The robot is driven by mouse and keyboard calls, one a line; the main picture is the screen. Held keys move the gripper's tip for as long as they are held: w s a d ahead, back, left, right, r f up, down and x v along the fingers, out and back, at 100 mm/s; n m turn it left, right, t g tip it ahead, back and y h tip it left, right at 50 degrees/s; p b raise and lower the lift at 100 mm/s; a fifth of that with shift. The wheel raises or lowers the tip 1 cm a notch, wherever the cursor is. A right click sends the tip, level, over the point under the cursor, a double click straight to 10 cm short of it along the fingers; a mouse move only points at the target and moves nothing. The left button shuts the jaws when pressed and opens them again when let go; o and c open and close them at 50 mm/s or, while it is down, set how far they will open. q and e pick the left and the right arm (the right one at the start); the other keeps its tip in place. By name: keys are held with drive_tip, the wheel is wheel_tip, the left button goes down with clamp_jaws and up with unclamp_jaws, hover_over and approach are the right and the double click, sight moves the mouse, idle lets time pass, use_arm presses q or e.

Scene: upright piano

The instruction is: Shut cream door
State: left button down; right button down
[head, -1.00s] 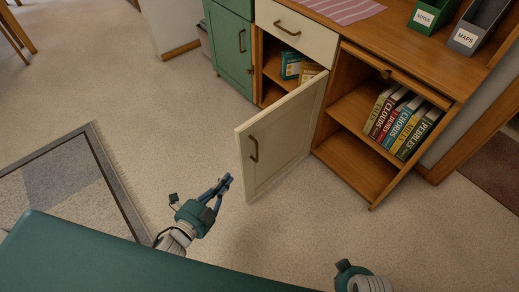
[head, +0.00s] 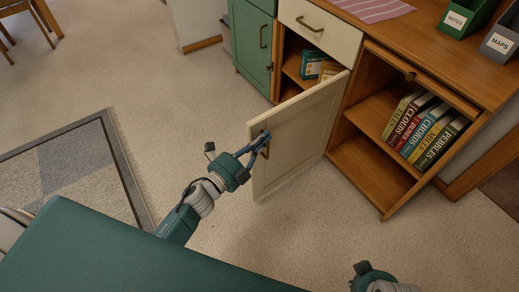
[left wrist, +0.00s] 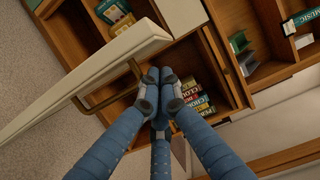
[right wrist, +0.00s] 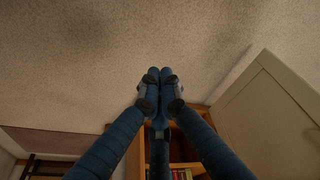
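The cream door (head: 300,125) stands swung out from the wooden cabinet. My left gripper (head: 266,140) is at the handle in the head view. In the left wrist view its fingertips (left wrist: 155,77) are drawn together beside one end of the handle (left wrist: 108,92), with the door's edge (left wrist: 75,85) to the left. No handle shows clearly between the fingers; contact cannot be told. My right gripper's fingertips (right wrist: 160,78) are together and empty over the carpet; the head view shows only part of that arm.
The open cabinet (head: 370,170) holds several books (head: 425,128) on its right side. A cream drawer (head: 320,28) and a green door (head: 254,45) are shut. Carpet is free left of the cream door. A patterned rug (head: 70,170) lies further left.

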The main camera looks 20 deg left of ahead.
use_arm(q)
drive_tip(key=shift+w+a, duration=0.55)
drive_tip(key=shift+a, duration=0.25)
drive_tip(key=shift+a, duration=0.1)
